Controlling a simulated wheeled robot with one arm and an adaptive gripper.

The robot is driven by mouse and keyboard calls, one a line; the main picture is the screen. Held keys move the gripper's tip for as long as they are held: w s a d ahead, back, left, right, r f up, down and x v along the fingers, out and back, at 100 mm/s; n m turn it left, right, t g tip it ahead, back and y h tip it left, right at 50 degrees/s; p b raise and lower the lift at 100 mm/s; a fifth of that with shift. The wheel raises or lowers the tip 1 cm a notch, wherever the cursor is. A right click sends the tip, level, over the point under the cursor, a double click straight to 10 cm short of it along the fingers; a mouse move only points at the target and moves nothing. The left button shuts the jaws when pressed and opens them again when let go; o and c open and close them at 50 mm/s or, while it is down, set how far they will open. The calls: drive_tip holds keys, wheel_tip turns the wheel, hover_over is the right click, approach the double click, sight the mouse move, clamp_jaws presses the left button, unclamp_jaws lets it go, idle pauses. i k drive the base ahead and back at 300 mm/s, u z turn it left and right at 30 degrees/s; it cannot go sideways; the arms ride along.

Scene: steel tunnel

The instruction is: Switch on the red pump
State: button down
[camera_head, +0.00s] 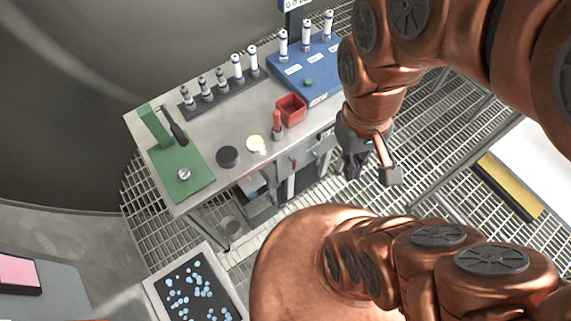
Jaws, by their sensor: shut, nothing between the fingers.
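A small upright red piece on a grey base (277,125) stands near the front edge of the steel table. An open red box (291,108) stands just behind it to the right. I cannot tell which of these, if either, is the red pump, and no switch can be made out on them. My gripper (371,172) hangs to the right of both, past the table's front edge, pointing down over the grating. It is shut and empty, apart from everything on the table.
The steel table (225,120) carries a green stand (181,170), a black disc (227,156), a pale disc (256,143), a row of vials (221,78) and a blue block (310,70). A screen (195,290) with blue spots is at lower left. Grated floor lies around.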

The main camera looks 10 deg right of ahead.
sight(294, 162)
drive_tip(key=u, duration=3.85)
drive_tip(key=k, duration=0.95)
drive_tip(key=z, duration=0.35)
